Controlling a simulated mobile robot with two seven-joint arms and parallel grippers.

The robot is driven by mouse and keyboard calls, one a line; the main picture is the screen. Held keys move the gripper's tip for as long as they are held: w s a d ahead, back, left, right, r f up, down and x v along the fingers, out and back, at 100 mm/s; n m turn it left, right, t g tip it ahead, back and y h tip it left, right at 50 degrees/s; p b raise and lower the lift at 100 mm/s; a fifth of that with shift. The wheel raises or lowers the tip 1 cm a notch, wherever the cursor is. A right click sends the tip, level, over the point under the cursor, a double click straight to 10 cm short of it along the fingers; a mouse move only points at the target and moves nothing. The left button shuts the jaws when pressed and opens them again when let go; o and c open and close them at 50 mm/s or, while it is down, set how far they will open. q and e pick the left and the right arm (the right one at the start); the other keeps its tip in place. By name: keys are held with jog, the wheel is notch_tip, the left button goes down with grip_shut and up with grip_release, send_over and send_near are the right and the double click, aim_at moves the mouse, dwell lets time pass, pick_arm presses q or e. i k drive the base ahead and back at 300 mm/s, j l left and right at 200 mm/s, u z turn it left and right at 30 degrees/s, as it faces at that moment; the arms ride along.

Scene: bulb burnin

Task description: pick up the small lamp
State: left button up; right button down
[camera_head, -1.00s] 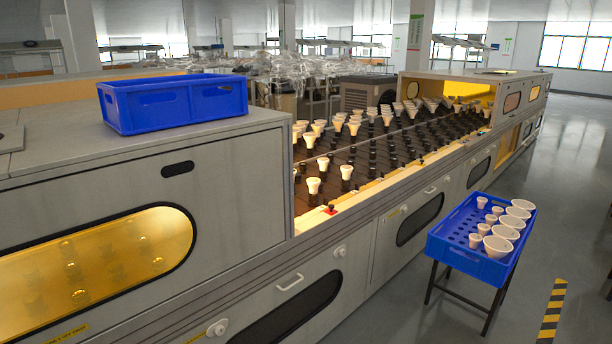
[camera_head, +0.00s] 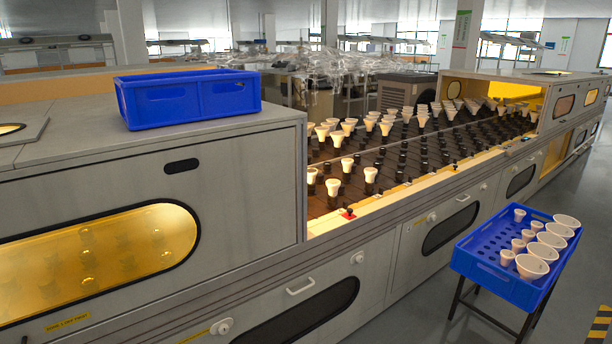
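Small lamps stand in the blue tray (camera_head: 484,273) on a stand at the lower right, in a left row; one small lamp (camera_head: 507,257) is at the near end and another small lamp (camera_head: 519,215) at the far end. Larger lamps (camera_head: 532,266) fill the right row of the same tray. More white lamps (camera_head: 333,187) sit upright in dark sockets on the machine's long bed. Which small lamp is meant cannot be told. Neither of my grippers is in view.
The grey burn-in machine (camera_head: 250,262) runs from the left foreground to the back right. A blue crate (camera_head: 185,98) sits on its top at left. Grey floor (camera_head: 418,312) is free between machine and tray. Yellow-black striping (camera_head: 598,325) marks the floor at lower right.

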aim_at(312, 173)
jog(key=i+l+u, duration=0.15)
jog(key=l, duration=0.25)
jog(key=l+u, duration=0.15)
jog(key=l, duration=0.2)
jog(key=i+l+u, duration=0.1)
jog(key=u, duration=0.35)
jog(key=i+l+u, duration=0.1)
jog(key=u, duration=0.35)
jog(key=l+u, duration=0.15)
jog(key=u, duration=0.35)
jog(key=l+u, duration=0.3)
jog(key=i+l+u, duration=0.1)
jog(key=l+u, duration=0.2)
jog(key=l, duration=0.25)
jog(key=l+u, duration=0.15)
jog(key=l, duration=0.3)
jog(key=k+l+u, duration=0.15)
jog(key=l, duration=1.25)
jog(key=k+u, duration=0.05)
